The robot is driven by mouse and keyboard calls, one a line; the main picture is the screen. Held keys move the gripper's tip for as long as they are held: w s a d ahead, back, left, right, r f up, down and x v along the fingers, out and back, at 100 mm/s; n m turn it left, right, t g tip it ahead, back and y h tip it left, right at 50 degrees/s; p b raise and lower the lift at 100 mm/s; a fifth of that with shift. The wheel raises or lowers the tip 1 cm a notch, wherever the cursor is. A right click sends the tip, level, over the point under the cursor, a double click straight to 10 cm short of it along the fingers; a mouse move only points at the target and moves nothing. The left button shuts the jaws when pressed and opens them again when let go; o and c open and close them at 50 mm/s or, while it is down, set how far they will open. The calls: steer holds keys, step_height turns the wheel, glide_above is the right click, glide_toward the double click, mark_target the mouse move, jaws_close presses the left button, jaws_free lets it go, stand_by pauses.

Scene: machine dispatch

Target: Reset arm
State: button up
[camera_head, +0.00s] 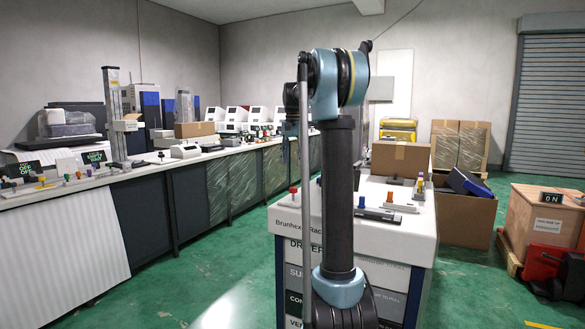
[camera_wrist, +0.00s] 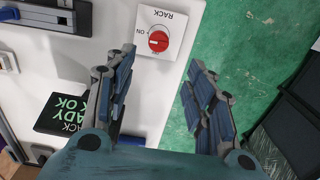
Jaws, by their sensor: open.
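My gripper (camera_wrist: 160,68) is open in the wrist view, with its two blue-padded fingers apart and nothing between them. Beyond the fingertips is a red rotary knob (camera_wrist: 158,41) on a white plate marked RACK and ON. The fingers appear apart from the knob. A black display (camera_wrist: 66,112) with green letters, partly READY OK, lies left of the fingers.
A long workbench (camera_head: 150,172) with machines runs along the left. A cardboard box (camera_head: 401,158) sits on the cabinet. An open carton (camera_head: 463,215) and a wooden crate (camera_head: 540,222) with an ON display stand right. Green floor (camera_head: 215,262) is clear between bench and cabinet.

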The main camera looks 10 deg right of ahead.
steer(key=shift+r, duration=0.1)
steer(key=s+f+n+t, duration=0.15)
steer(key=s+f, duration=0.25)
steer(key=s, duration=0.8)
steer(key=s+f+n, duration=0.3)
steer(key=s+f, duration=0.2)
steer(key=s, duration=0.8)
steer(key=s+f+n, duration=0.3)
steer(key=s+f, duration=1.6)
steer(key=shift+s+a+f+t, duration=0.2)
steer(key=shift+a+f+t, duration=0.05)
steer(key=shift+f+t, duration=0.15)
